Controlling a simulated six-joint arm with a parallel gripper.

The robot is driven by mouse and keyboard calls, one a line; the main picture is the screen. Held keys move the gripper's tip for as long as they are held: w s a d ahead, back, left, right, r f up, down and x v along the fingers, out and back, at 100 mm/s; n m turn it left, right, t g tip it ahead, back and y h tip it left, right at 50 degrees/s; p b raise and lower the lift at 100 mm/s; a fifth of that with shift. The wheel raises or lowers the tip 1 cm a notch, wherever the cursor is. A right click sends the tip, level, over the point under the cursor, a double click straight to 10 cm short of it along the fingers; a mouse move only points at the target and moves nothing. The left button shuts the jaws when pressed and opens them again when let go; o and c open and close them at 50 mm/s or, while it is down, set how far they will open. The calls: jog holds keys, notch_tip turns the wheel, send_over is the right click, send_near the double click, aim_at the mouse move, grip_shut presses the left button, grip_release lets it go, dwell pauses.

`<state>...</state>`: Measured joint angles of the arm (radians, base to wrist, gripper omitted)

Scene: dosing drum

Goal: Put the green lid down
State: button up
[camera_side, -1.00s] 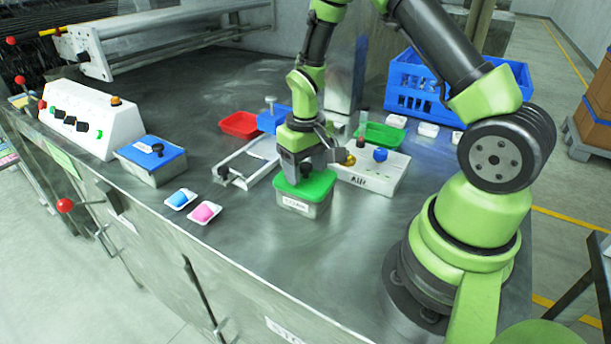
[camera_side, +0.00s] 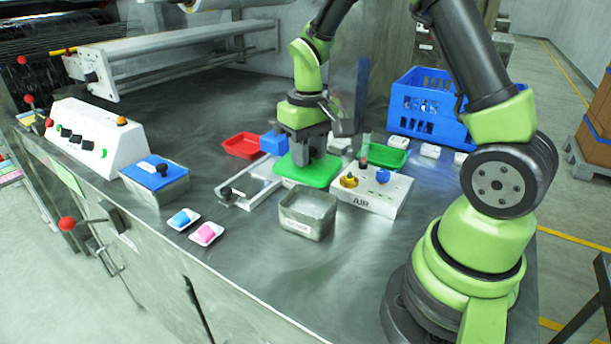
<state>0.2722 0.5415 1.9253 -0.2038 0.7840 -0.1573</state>
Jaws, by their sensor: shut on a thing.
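My gripper (camera_side: 303,163) is shut on the green lid (camera_side: 318,174) and points down, behind the metal tub. The lid looks flat and level. I cannot tell whether it touches the surface below it. The metal tub (camera_side: 305,226) with a white label stands open in front of the lid, and its inside shows. The lid's knob is hidden between the fingers.
A white air block (camera_side: 374,195) with knobs stands close right. A white frame (camera_side: 247,181) lies left, with a red tray (camera_side: 241,147) behind. A blue-lidded tub (camera_side: 156,178) and two small dishes with blue (camera_side: 184,217) and pink (camera_side: 206,232) pieces are farther left.

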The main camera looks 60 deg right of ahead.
aim_at(272, 167)
jog(key=w+a, duration=0.4)
jog(key=shift+w+a+r, duration=0.25)
jog(key=shift+a+r, duration=0.05)
jog(key=shift+a, duration=0.1)
jog(key=w+a+f, duration=0.2)
jog(key=w+a, duration=0.1)
jog(key=a, duration=0.4)
jog(key=shift+m, duration=0.5)
jog(key=shift+w+a+f, duration=0.1)
jog(key=shift+f, duration=1.55)
jog(key=shift+w+a+f, duration=0.15)
jog(key=shift+f, duration=1.45)
jog(key=shift+w+a+f, duration=0.1)
jog(key=shift+f, duration=1.55)
jog(key=shift+f, duration=0.1)
jog(key=o, duration=0.9)
